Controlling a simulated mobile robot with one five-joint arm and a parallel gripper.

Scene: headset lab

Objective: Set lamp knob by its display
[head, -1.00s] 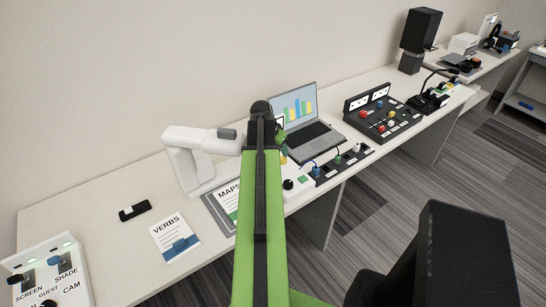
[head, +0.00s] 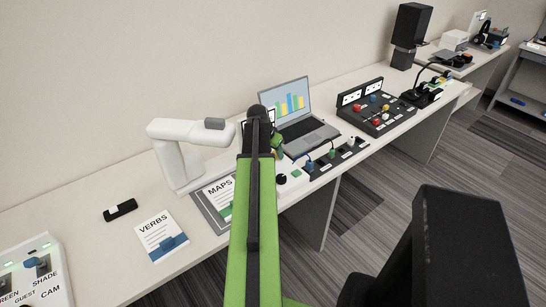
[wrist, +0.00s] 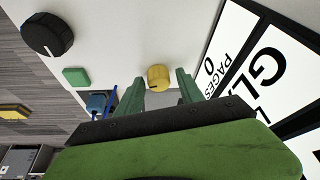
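In the wrist view, a yellow knob (wrist: 159,77) with a dark pointer line stands on a white panel (wrist: 125,30). My gripper (wrist: 158,92) is open, with its green fingers to either side of the yellow knob; contact cannot be told. A larger black knob (wrist: 47,35) with a white pointer line is at upper left. A display (wrist: 262,62) at right shows large black text, partly cut off, with "PAGES" and "0" readable. In the head view, the black knob (head: 282,179) shows beside my arm, which hides most of the panel. No lamp label is readable.
A green button (wrist: 76,77) and a blue part (wrist: 97,102) lie left of my fingers. In the head view, a laptop (head: 300,115), a white angled lamp-like stand (head: 180,155) and a MAPS sheet (head: 217,193) crowd my arm on the desk.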

